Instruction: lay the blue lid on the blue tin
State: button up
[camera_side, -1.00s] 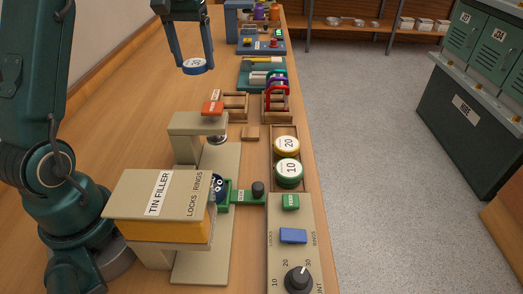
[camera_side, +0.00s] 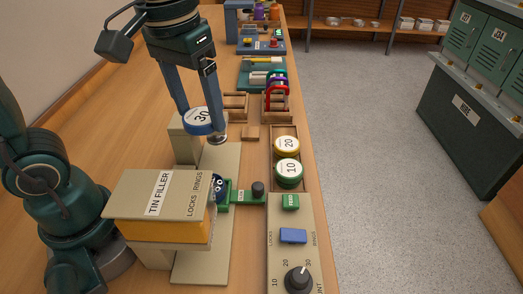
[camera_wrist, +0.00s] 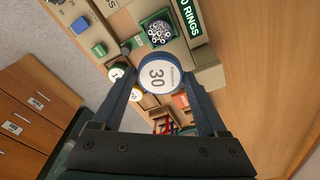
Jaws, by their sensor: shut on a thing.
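The blue lid (camera_side: 200,116), white-topped and marked 30, is held between the fingers of my gripper (camera_side: 203,124). It hangs in the air in front of the tan press, tilted in the side view. In the wrist view the lid (camera_wrist: 157,76) sits between my two fingertips (camera_wrist: 157,72). The blue tin (camera_side: 218,186) stands at the tin filler's green slide, partly hidden by the filler. In the wrist view the open tin (camera_wrist: 159,31) is full of metal rings, apart from the lid and above it in the picture.
The tin filler (camera_side: 160,192) stands close in front. A wooden rack (camera_side: 276,160) holds a yellow lid (camera_side: 286,146) marked 20 and a green one (camera_side: 288,172) marked 10. A control panel (camera_side: 280,262) is at the near right. The tan press (camera_side: 188,148) is partly covered by my gripper.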

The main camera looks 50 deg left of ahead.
jog(key=shift+s+d+f, duration=0.3)
jog(key=shift+s+d, duration=0.15)
jog(key=shift+s, duration=0.3)
jog(key=shift+w+a+f, duration=0.1)
jog(key=shift+f, duration=2.45)
jog(key=shift+w+f, duration=0.1)
jog(key=shift+f, duration=2.4)
jog(key=shift+f, duration=0.25)
jog(key=shift+f, duration=0.3)
jog(key=shift+f, duration=0.4)
jog(key=shift+f, duration=0.25)
jog(key=shift+f, duration=0.1)
